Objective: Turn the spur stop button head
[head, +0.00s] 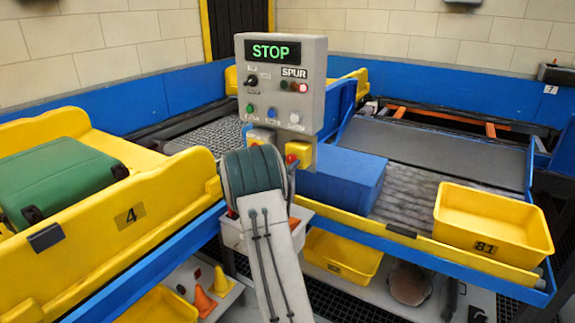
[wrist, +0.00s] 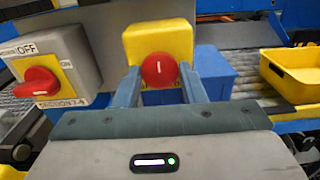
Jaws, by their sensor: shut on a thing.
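The spur stop button head is a round red knob (wrist: 158,71) with a white line, upright in the picture, on a yellow box (wrist: 160,42). My gripper (wrist: 159,78) has its two blue-grey fingers on either side of the red head, shut on it. In the head view the red head (head: 292,159) shows just past my arm on its yellow box (head: 300,150), below the control panel. My arm hides most of my gripper there. The grey control panel (head: 310,75) reads STOP in green and SPUR.
A red rotary switch (wrist: 38,82) marked OFF stands close to the left. A green suitcase (head: 65,175) lies in a yellow tray on the left. A blue box (head: 345,180) and an empty yellow tray (head: 493,200) marked 81 stand on the right conveyor.

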